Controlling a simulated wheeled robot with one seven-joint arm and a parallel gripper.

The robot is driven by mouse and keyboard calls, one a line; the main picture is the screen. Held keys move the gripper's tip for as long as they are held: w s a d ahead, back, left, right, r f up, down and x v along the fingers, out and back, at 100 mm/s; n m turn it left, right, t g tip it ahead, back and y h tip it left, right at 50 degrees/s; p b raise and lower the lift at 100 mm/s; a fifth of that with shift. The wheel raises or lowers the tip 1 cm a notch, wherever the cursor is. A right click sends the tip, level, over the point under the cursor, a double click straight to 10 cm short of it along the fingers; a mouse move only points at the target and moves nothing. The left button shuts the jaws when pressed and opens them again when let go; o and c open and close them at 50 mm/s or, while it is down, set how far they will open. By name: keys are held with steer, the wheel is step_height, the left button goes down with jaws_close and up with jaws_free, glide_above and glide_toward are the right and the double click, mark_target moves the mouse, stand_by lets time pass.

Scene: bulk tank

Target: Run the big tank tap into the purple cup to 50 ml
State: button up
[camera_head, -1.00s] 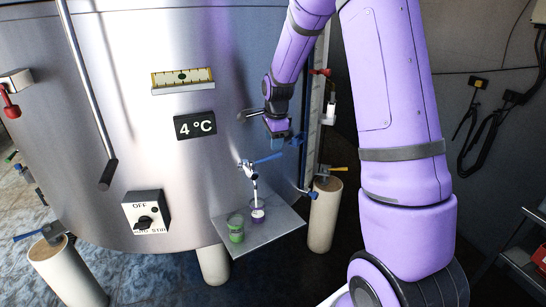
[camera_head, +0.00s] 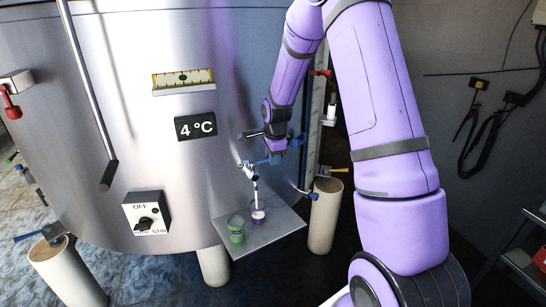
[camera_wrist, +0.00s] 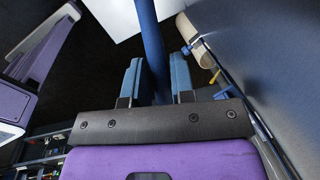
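The big tank tap (camera_head: 249,170) juts from the tank front, with a blue lever (camera_head: 262,161) pointing right. A white stream runs from its spout into the purple cup (camera_head: 258,217), which stands on a small metal shelf (camera_head: 268,234) and has white liquid in it; its level mark is too small to read. My gripper (camera_head: 275,153) is at the outer end of the lever. In the wrist view my gripper (camera_wrist: 156,78) has its two blue fingers apart, with a blue bar (camera_wrist: 150,40), apparently the lever, between them and narrow gaps at both sides.
A green cup (camera_head: 236,229) stands left of the purple cup on the shelf. A switch box (camera_head: 147,213) and a 4 °C display (camera_head: 195,125) are on the tank (camera_head: 120,90). A pale tank leg (camera_head: 323,215) with a yellow-handled valve stands right of the shelf.

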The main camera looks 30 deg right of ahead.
jaws_close()
steer(key=shift+w+d+n+y, duration=0.15)
steer(key=shift+w+n, duration=0.3)
steer(key=shift+n, duration=0.3)
steer(key=shift+w+d+n+y, duration=0.15)
steer(key=shift+w+n, duration=0.3)
steer(key=shift+n, duration=0.3)
steer(key=shift+a, duration=0.15)
steer(key=o, duration=0.8)
jaws_free()
steer(key=r, duration=0.3)
steer(key=s+r, duration=0.1)
steer(key=r, duration=0.2)
steer(key=s+r, duration=0.1)
steer(key=r, duration=0.3)
steer(key=shift+r, duration=0.3)
